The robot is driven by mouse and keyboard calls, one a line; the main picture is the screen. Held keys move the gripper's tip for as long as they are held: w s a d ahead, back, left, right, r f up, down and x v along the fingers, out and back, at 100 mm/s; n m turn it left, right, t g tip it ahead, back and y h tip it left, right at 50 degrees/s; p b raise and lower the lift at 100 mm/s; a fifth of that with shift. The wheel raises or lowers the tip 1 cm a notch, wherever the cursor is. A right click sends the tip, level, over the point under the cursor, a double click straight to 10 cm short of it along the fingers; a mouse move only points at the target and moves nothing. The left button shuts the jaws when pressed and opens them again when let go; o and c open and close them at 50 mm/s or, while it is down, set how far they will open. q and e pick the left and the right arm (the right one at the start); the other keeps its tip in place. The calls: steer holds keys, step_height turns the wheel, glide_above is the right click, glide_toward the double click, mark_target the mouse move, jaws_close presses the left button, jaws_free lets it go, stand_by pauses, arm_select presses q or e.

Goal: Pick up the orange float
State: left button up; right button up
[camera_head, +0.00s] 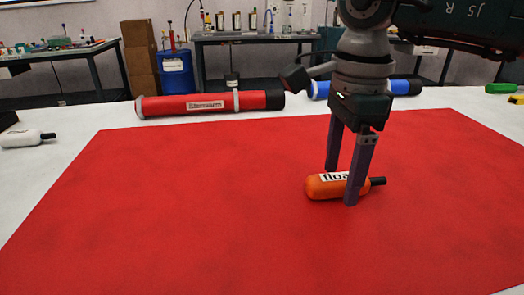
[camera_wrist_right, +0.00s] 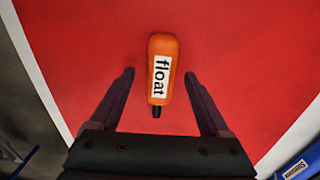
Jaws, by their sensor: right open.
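The orange float (camera_head: 322,188) lies on its side on the red mat (camera_head: 200,220), with a white "float" label and a black tip pointing right in the head view. My right gripper (camera_head: 342,188) reaches down over it, open, one finger in front of the float and partly hiding it, the other behind. In the right wrist view the float (camera_wrist_right: 163,65) lies in the middle, its black tip toward the gripper. The open fingers of the right gripper (camera_wrist_right: 160,76) stand on either side of it, with gaps. My left gripper is not in view.
A red tube (camera_head: 210,104) and a blue tube (camera_head: 400,88) lie behind the mat. A white bottle-shaped float (camera_head: 22,139) lies at the left. Small green (camera_head: 501,88) and yellow (camera_head: 516,99) items sit at the far right. The mat around the orange float is clear.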

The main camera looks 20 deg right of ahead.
steer(key=shift+f, duration=0.5)
steer(key=shift+c, duration=0.2)
steer(key=shift+r, duration=0.1)
jaws_close()
